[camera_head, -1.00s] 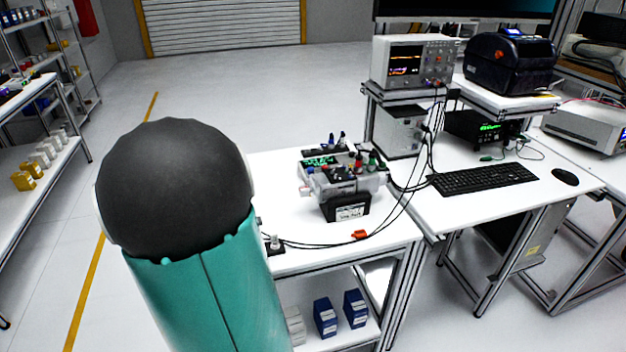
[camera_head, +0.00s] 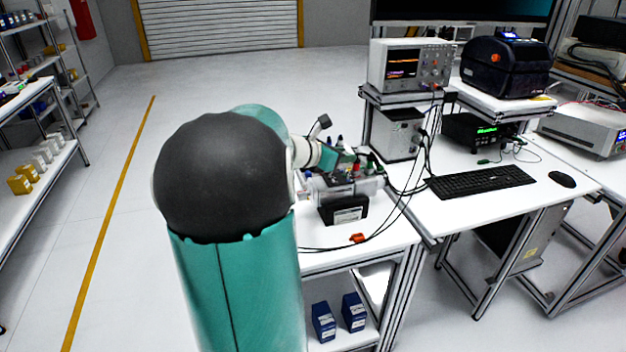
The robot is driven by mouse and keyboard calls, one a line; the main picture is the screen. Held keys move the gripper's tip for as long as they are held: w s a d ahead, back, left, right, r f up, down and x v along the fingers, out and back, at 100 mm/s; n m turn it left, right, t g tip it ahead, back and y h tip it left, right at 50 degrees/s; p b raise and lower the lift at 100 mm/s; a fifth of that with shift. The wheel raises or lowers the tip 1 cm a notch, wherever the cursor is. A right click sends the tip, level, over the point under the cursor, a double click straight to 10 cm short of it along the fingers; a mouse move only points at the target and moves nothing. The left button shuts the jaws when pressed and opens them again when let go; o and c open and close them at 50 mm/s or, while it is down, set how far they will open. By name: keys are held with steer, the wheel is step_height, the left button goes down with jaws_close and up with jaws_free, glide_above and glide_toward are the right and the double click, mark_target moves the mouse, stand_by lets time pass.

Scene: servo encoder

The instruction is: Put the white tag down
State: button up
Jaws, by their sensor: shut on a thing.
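My gripper (camera_head: 345,161) shows small at the end of my teal and white arm, over the left part of the device on the near bench. It is shut on the white tag, but its fingertips and the tag are too small and too covered to make out. The device, a grey open unit (camera_head: 358,190) with coloured parts on top, stands on the white bench top (camera_head: 385,237). A black block with a white label (camera_head: 343,210) stands at its front. My arm hides the left part of the bench.
An orange clip (camera_head: 357,239) and black cables lie on the bench front. On the right are an oscilloscope (camera_head: 411,65), a dark printer (camera_head: 506,68), a keyboard (camera_head: 482,182) and a mouse (camera_head: 562,179). Blue boxes (camera_head: 323,321) sit on the lower shelf. The floor at left is clear.

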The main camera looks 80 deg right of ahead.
steer(key=w+d+f, duration=0.1)
steer(key=w+f, duration=0.1)
steer(key=w+d+f, duration=0.1)
steer(key=w+f, duration=0.1)
steer(key=w, duration=0.1)
steer(key=w+d+f, duration=0.1)
steer(key=w+f, duration=0.1)
steer(key=f, duration=0.1)
steer(key=shift+w, duration=0.35)
steer(key=shift+w+f, duration=0.2)
steer(key=shift+f, duration=0.75)
steer(key=shift+w+f, duration=0.15)
steer(key=shift+f, duration=0.8)
steer(key=shift+f, duration=0.15)
steer(key=o, duration=0.9)
steer(key=shift+r, duration=0.25)
steer(key=v, duration=1.2)
